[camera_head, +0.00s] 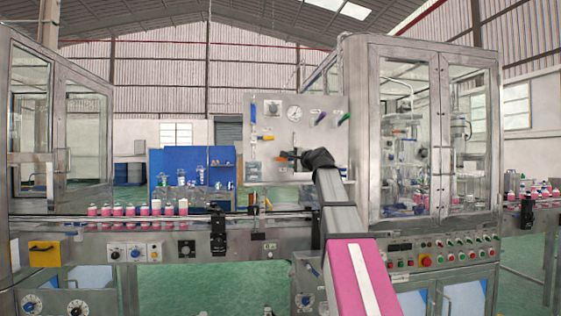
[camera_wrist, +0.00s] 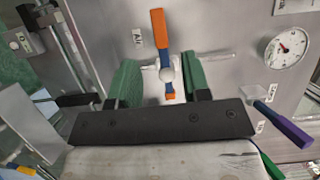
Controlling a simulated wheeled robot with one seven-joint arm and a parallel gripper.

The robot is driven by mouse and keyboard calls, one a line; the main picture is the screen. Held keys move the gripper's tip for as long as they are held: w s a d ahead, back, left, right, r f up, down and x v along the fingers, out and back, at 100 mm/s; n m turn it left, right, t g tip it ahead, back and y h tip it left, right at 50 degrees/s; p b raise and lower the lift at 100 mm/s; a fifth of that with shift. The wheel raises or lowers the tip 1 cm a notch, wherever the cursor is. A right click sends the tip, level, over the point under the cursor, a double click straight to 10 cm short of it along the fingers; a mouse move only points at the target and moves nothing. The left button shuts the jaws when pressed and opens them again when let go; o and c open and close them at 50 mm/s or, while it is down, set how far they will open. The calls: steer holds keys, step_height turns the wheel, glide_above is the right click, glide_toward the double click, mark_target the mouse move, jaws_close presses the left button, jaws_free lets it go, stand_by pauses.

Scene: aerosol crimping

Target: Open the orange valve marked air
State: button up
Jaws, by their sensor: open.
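The valve handle (camera_wrist: 160,28) is orange at both ends with a blue middle and a pale round hub, and sticks out on a grey metal panel. In the wrist view it stands upright in the picture, its hub between my gripper's two green fingers. My gripper (camera_wrist: 162,82) is open, with a visible gap on each side of the handle. In the head view the orange handle (camera_head: 283,153) lies roughly level, just left of my dark gripper (camera_head: 304,158), which hides part of it.
A pressure gauge (camera_wrist: 285,48) and a blue-purple handle (camera_wrist: 283,124) sit to the right in the wrist view. A yellow-orange handle (camera_head: 267,138) is up and left on the panel (camera_head: 258,107). Below, bottles with pink liquid (camera_head: 130,211) stand on a conveyor; a glazed machine cabinet (camera_head: 354,130) is right.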

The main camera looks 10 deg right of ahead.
mark_target(283, 159)
steer(key=x, duration=0.9)
jaws_close()
